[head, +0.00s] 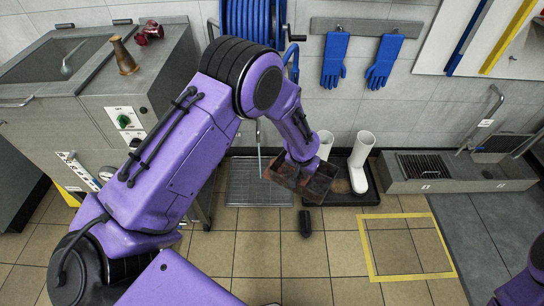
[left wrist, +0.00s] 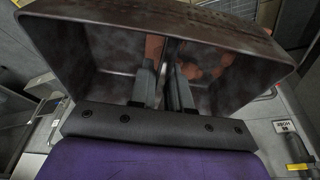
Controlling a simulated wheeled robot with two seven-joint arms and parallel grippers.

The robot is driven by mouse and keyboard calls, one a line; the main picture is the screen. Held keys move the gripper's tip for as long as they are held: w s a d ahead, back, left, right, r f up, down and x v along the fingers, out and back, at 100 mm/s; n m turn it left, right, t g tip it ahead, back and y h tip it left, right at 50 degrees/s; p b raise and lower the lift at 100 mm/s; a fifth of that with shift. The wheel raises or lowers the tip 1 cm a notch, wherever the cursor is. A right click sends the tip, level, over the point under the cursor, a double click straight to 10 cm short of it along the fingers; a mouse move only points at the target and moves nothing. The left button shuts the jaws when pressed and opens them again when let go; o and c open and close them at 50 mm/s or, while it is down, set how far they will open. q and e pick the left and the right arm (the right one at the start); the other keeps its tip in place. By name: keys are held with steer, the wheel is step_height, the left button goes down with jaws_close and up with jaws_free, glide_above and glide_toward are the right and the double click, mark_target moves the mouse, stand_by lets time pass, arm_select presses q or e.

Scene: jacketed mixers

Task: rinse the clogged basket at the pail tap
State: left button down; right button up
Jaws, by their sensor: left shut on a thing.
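A dark metal basket (head: 319,186) with rust-brown patches hangs below my left gripper (head: 303,164) in the head view, in front of the white boots. In the left wrist view the basket (left wrist: 225,28) fills the upper middle, with its open side towards the camera. My left gripper (left wrist: 165,82) reaches inside it and is shut on a thin upright part in the middle. Orange-brown stuff shows behind the fingers; how much clogs the basket is unclear. A thin upright pipe (head: 259,150), perhaps the tap, stands left of the basket. No pail is clear. My right gripper is out of view.
A floor grate (head: 245,187) lies left of the basket. White boots (head: 361,155) stand on a black tray (head: 370,197). A small black object (head: 305,223) is below the basket. A yellow floor square (head: 408,276) and a low trough (head: 470,183) lie right. A steel cabinet (head: 150,80) stands left.

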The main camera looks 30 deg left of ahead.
arm_select(q)
steer(key=shift+s+r, duration=0.1)
steer(key=shift+s, duration=0.2)
glide_above(323, 190)
steer(key=shift+d, duration=0.1)
stand_by(0.6)
stand_by(1.1)
steer(key=d+r+p, duration=0.3)
steer(key=d+r, duration=0.1)
steer(key=d, duration=0.1)
steer(key=shift+w, duration=0.3)
stand_by(1.1)
